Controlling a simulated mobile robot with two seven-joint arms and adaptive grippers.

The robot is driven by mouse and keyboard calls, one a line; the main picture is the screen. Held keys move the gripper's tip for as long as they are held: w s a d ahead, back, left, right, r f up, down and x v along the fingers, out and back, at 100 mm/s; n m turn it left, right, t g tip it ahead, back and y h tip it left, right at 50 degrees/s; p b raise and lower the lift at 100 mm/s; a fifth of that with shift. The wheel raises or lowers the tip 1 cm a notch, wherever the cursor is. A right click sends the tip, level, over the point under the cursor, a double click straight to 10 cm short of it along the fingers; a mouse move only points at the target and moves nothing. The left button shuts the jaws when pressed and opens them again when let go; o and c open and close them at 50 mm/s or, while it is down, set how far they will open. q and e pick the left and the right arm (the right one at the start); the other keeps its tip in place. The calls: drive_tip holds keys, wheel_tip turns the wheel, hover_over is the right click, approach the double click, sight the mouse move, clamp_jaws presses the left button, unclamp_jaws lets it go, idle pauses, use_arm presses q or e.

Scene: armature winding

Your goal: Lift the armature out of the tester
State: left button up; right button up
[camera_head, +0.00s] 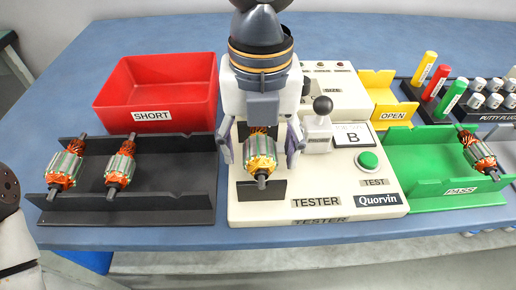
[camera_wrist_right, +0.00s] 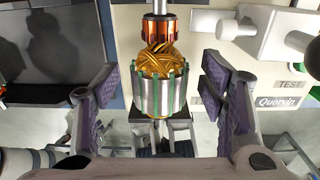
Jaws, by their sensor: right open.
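The armature (camera_head: 261,158) sits in the cradle of the cream tester (camera_head: 330,203), its shaft end pointing toward the front. In the right wrist view the armature (camera_wrist_right: 160,85) shows its copper commutator, yellow windings and silver-green core. My right gripper (camera_head: 262,150) is over the tester with its fingers on either side of the armature. Its purple-padded fingers (camera_wrist_right: 165,100) are open, with a clear gap on both sides of the core. The gripper body hides part of the tester's back. My left gripper is not in view; a piece of my left arm shows at the left edge.
A black tray (camera_head: 185,190) with two armatures stands left of the tester, with a red SHORT bin (camera_head: 160,90) behind. A lever with a black knob (camera_head: 322,106) and a green TEST button (camera_head: 368,160) are close on the right. A green PASS tray (camera_head: 425,165) holds another armature.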

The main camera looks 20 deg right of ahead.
drive_tip(key=shift+r, duration=0.15)
drive_tip(key=shift+c, duration=0.6)
clamp_jaws()
